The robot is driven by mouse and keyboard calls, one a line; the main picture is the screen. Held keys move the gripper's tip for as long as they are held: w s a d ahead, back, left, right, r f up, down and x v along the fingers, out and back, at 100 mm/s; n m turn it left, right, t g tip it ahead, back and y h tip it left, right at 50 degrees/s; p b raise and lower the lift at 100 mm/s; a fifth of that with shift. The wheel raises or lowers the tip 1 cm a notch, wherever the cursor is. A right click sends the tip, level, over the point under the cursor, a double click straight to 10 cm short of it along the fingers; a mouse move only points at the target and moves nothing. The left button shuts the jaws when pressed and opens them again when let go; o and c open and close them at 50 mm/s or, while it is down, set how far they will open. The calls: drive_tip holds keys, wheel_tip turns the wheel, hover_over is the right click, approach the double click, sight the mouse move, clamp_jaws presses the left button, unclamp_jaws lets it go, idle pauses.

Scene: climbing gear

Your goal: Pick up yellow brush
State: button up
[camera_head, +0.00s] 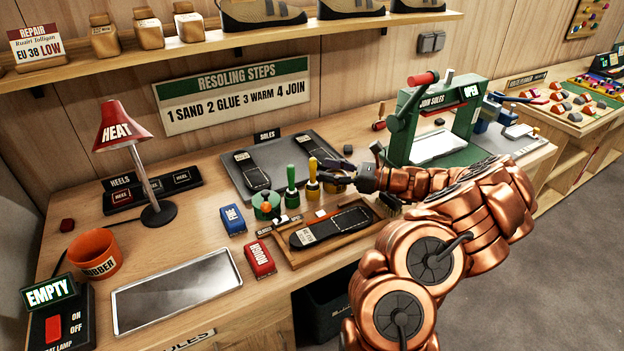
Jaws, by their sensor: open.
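The yellow brush (313,180) stands upright on the workbench, beside a green brush (292,187) on its left. My gripper (335,172) comes in from the right, with its fingers pointing left towards the yellow brush. The fingers are open and right beside the brush's handle. I cannot tell whether they touch it or reach around it. My copper arm covers the bench to the right of the gripper.
A green pot (267,207) stands left of the brushes. A wooden tray (300,263) with a black sole lies in front. Behind is a grey soles tray (232,180). A green press (404,125) stands to the right. Blue (232,220) and red (259,261) blocks sit left.

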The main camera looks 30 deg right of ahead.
sight(313, 182)
drive_tip(key=p+x, duration=0.1)
drive_tip(key=x, duration=0.4)
drive_tip(key=shift+f+p, duration=0.15)
drive_tip(key=shift+p, duration=0.15)
drive_tip(key=shift+c, duration=0.4)
clamp_jaws()
